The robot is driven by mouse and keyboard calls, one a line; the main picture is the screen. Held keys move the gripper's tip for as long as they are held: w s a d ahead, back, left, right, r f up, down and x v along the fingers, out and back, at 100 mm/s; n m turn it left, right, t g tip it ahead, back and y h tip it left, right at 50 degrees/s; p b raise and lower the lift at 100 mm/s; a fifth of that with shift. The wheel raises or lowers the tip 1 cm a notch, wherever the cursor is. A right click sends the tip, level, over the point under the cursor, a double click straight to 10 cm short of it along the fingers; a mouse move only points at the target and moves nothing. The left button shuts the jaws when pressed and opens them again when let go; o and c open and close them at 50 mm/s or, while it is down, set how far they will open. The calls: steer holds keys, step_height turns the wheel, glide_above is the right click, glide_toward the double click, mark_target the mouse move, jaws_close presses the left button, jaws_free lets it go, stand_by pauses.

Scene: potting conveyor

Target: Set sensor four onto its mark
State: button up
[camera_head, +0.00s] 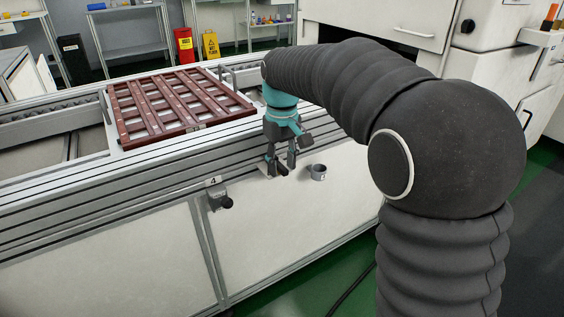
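A small white plate marked 4 (213,181) is on the conveyor's side rail. Just below it is a grey sensor block (215,198) with a dark round knob (227,203) at its lower right, which I take to be sensor four. My gripper (279,168) points down in front of the conveyor's side, to the right of the sensor and apart from it. Its fingers appear spread, with nothing clearly between them, though the tips are small and dark. I cannot make out a separate mark for the sensor.
A red-brown slatted frame (128,134) lies on the conveyor (60,190). White machinery (385,38) stands behind. The green floor (305,277) in front holds a dark cable.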

step_height(320, 180, up, 12)
stand_by(0.7)
steer(key=m, duration=0.1)
glide_above(280, 163)
steer(key=shift+t, duration=0.4)
step_height(280, 163, down, 4)
steer(key=shift+f, duration=0.15)
steer(key=s+d+f+m+t, duration=0.1)
steer(key=s+d+f+m, duration=0.1)
steer(key=s+d, duration=0.4)
steer(key=s+d+f+m+t, duration=0.2)
steer(key=s+d, duration=0.4)
steer(key=s, duration=0.6)
steer(key=s+d+f+m+t, duration=0.1)
steer(key=s+d+f, duration=0.3)
steer(key=s, duration=0.5)
steer(key=shift+s+d+f+m+t, duration=0.3)
steer(key=shift+d+m+t, duration=0.1)
steer(key=shift+d, duration=1)
